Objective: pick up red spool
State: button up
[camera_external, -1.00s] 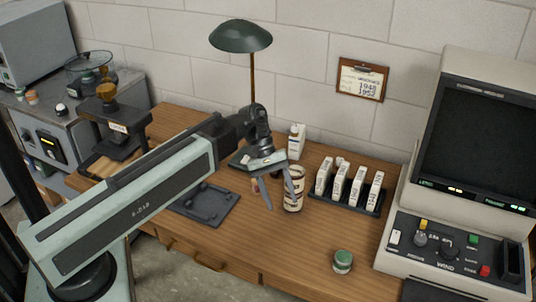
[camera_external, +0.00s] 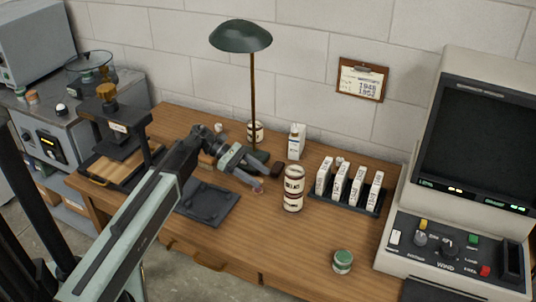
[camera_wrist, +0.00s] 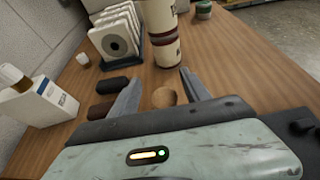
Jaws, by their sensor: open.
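A small round tan-topped piece, likely the red spool (camera_wrist: 164,97), stands on the desk between my fingers in the wrist view. In the external view, a small reddish patch of it (camera_external: 258,188) shows at my fingertips, and the rest is hidden. Its red side cannot be made out in the wrist view. My gripper (camera_wrist: 161,80) is open, with one finger on each side of the piece. In the external view my gripper (camera_external: 266,179) is low over the wooden desk, pointing right. I cannot tell whether either finger touches the piece.
Stacked cream-and-red cans (camera_external: 293,188) stand just beyond my fingertips. The desk's front right is mostly clear.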

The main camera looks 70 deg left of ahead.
aim_at(265, 193)
notch_tip(265, 193, down, 4)
jog(key=b, duration=0.3)
jog(key=shift+b, duration=0.35)
jog(key=x, duration=0.3)
jog(key=shift+d+r+b, duration=0.1)
jog(key=shift+r+b, duration=0.1)
jog(key=shift+b, duration=0.2)
grip_shut()
notch_tip(265, 193, up, 10)
jog(key=p, duration=1)
